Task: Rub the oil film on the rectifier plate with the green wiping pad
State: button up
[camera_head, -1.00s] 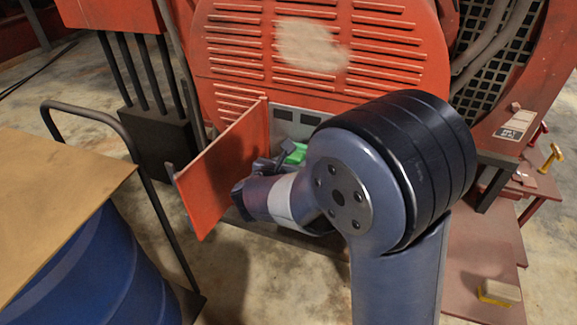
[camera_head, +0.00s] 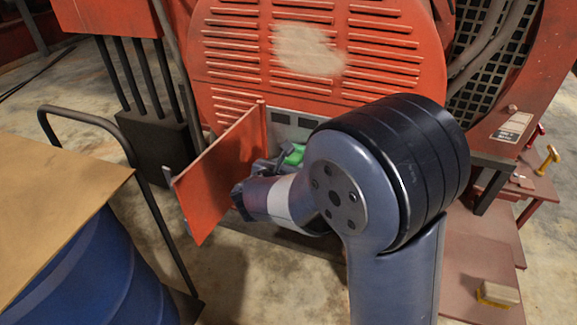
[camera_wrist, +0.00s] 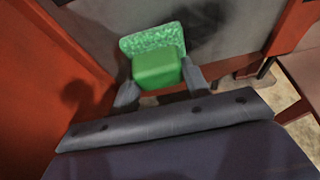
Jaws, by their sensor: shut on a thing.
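The green wiping pad (camera_wrist: 155,62) is held between the fingers of my gripper (camera_wrist: 160,88) in the wrist view, with its textured face toward a grey plate (camera_wrist: 108,25). I cannot tell whether the pad touches the plate. A dark smear (camera_wrist: 215,22), likely the oil film, lies on the plate to the right of the pad. In the head view the pad (camera_head: 294,155) shows partly behind my arm, in front of the grey plate (camera_head: 284,121) low on the red machine. My arm hides much of the plate.
An open red door (camera_head: 222,172) stands close to the left of my gripper. A blue drum (camera_head: 90,265) with a tan board (camera_head: 55,205) and a dark rail (camera_head: 92,107) are at the left. A small block (camera_head: 497,292) lies on a red step at the lower right.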

jog(key=shift+w+d, duration=0.1)
jog(key=shift+w, duration=0.2)
jog(key=s+d+b, duration=0.3)
jog(key=d+b, duration=0.1)
jog(key=d, duration=0.6)
jog(key=shift+s, duration=0.35)
dwell(0.5)
jog(key=shift+a, duration=0.1)
